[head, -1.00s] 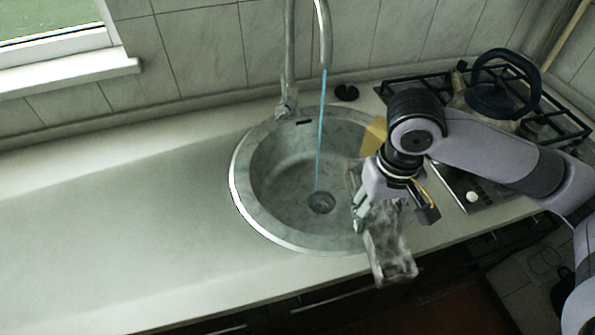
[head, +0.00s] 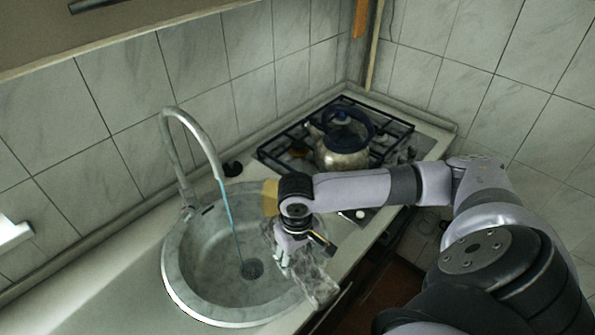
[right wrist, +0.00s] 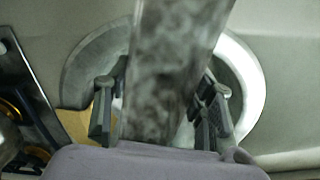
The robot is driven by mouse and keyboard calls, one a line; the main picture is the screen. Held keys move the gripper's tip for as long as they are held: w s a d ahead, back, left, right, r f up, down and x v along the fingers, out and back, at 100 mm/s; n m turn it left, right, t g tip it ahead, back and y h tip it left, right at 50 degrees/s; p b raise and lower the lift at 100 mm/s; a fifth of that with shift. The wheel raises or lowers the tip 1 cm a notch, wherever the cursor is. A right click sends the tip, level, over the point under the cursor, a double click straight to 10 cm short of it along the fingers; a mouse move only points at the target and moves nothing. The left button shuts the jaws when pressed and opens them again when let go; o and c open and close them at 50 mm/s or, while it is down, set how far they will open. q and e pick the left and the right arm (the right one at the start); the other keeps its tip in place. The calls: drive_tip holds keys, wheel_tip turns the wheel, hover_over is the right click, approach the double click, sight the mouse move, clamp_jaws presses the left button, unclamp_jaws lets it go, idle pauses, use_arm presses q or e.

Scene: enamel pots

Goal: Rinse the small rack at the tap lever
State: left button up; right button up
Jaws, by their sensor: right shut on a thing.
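The small rack (head: 318,284), a grey mottled long piece, is in my right gripper (head: 283,258) over the right rim of the round sink (head: 180,282). The right wrist view shows the rack (right wrist: 172,75) between the two fingers (right wrist: 160,110), which are shut on it. The tap (head: 186,120) arches over the sink, and its lever (head: 187,211) appears to be at the base. A thin blue water stream (head: 231,220) runs from the spout to near the drain. The rack is to the right of the stream, apart from it. My left gripper is out of view.
A yellow object (head: 270,197) is at the sink's right rear rim, partly behind my arm. A kettle (head: 345,156) stands on the gas hob (head: 277,151) at the back right. A dark round cap (head: 232,168) lies behind the sink. The counter front-left (head: 110,290) is clear.

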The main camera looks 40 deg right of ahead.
drive_tip(key=shift+w+a+f+b, duration=0.35)
drive_tip(key=shift+w+a+b, duration=0.05)
drive_tip(key=shift+w+b, duration=0.25)
drive_tip(key=w+a+f+b, duration=0.2)
drive_tip(key=w+a+b, duration=0.3)
drive_tip(key=w, duration=0.6)
drive_tip(key=shift+a, duration=0.3)
drive_tip(key=shift+d, duration=0.1)
drive_tip(key=shift+w+d+p, duration=0.25)
drive_tip(key=shift+d+p, duration=0.2)
